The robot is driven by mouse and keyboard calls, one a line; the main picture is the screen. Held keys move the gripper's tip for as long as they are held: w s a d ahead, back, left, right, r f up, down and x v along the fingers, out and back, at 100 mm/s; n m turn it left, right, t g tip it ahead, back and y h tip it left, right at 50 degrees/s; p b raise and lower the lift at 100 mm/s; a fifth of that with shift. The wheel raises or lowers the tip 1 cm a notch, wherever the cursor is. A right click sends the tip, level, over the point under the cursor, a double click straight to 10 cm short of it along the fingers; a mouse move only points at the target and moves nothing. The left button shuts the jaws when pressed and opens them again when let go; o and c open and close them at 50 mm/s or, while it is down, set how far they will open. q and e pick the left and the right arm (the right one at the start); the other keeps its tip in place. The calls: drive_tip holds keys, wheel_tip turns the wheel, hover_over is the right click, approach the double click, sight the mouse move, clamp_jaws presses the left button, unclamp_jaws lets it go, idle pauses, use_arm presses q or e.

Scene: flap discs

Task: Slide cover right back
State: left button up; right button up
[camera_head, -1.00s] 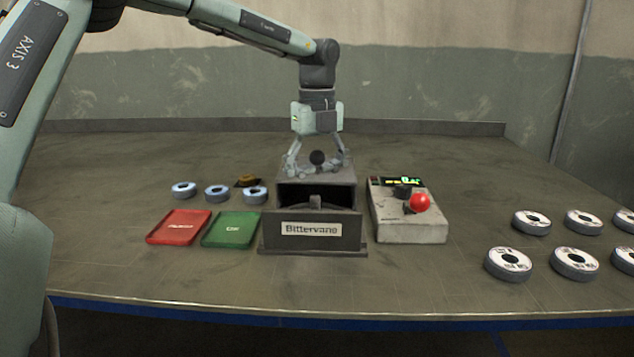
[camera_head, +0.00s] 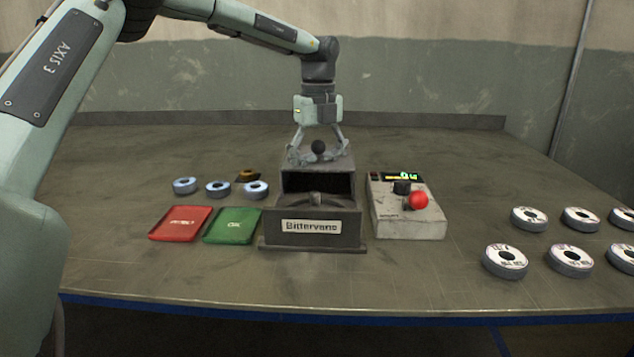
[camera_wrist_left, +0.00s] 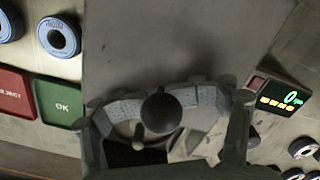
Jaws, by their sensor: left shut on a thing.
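The dark grey box labelled "Bittervane" (camera_head: 312,227) stands mid-table, its opening (camera_head: 318,182) showing dark inside behind the front wall. Its cover (camera_head: 335,163) lies toward the back of the top and carries a black ball knob (camera_head: 318,147). My left gripper (camera_head: 318,157) reaches down from above and is shut on the knob, one finger on each side. In the left wrist view the knob (camera_wrist_left: 161,112) sits between the finger pads, and a broad grey surface (camera_wrist_left: 165,45), seemingly the cover, fills the middle. My right gripper is out of view.
A red tray (camera_head: 181,223), a green "OK" tray (camera_head: 232,226) and pale blue discs (camera_head: 218,189) lie left of the box. A grey device (camera_head: 408,222) with a red knob and lit display stands close on the right. Several white-topped discs (camera_head: 571,260) lie far right.

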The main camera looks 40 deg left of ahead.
use_arm(q)
drive_tip(key=shift+s, duration=0.1)
drive_tip(key=shift+r, duration=0.25)
wheel_tip(320, 180, up, 6)
drive_tip(key=shift+r, duration=0.1)
drive_tip(key=shift+c, duration=0.2)
drive_tip(key=shift+r, duration=0.65)
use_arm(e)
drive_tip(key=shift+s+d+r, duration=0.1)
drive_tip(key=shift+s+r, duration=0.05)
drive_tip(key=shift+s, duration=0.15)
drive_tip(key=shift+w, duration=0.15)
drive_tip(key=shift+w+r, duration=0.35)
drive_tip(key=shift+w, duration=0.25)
